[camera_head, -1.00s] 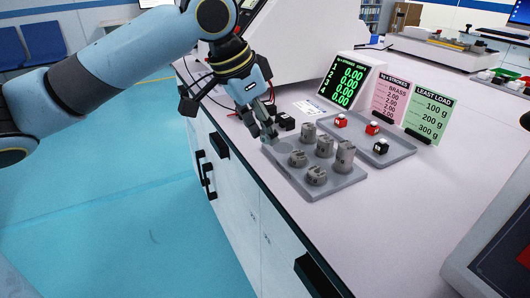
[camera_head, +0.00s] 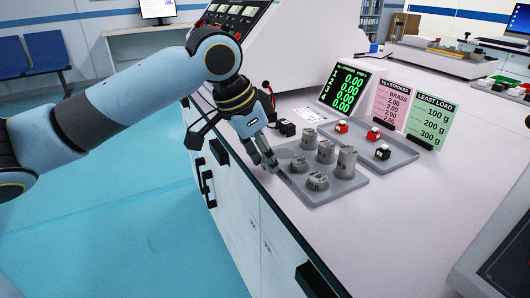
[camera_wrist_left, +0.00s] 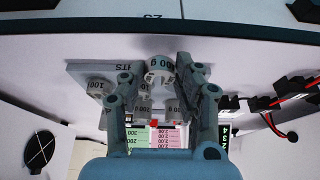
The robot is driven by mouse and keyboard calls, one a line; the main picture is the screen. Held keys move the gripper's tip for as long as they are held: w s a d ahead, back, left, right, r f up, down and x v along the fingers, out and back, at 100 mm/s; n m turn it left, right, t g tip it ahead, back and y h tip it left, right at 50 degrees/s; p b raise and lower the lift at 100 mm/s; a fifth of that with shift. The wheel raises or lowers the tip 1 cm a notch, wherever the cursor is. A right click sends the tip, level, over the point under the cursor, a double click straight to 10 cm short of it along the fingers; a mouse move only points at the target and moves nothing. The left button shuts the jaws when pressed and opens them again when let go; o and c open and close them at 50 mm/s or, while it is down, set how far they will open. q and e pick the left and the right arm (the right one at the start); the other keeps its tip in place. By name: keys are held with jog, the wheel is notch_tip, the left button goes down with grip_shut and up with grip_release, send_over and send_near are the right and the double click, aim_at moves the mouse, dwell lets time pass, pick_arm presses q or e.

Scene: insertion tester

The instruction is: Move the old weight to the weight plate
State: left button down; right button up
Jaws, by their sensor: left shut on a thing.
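My left gripper (camera_head: 268,164) is at the left edge of the grey weight plate (camera_head: 338,190). In the left wrist view its two fingers (camera_wrist_left: 160,78) are closed around a grey cylindrical weight (camera_wrist_left: 161,64); the label on its top ends in "00 g". In the head view this weight is hidden by the fingers. Several grey slotted weights stand on the plate, among them a tall one (camera_head: 346,162) and a short one at the front (camera_head: 317,181). A round spot (camera_head: 285,153) near the fingers is bare. My right gripper is not in view.
A second grey tray (camera_head: 402,154) with red and black small blocks lies behind. A black display (camera_head: 345,87), a pink card (camera_head: 391,103) and a green card (camera_head: 430,122) stand at the back. A small black object (camera_head: 286,128) is behind the gripper. The counter's front edge is close.

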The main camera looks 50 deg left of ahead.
pick_arm(q)
jog(key=c, duration=0.9)
grip_release()
jog(key=shift+c, duration=0.2)
jog(key=shift+r, duration=0.3)
jog(key=p+v, duration=0.6)
jog(key=v, duration=0.6)
jog(key=shift+r, duration=0.25)
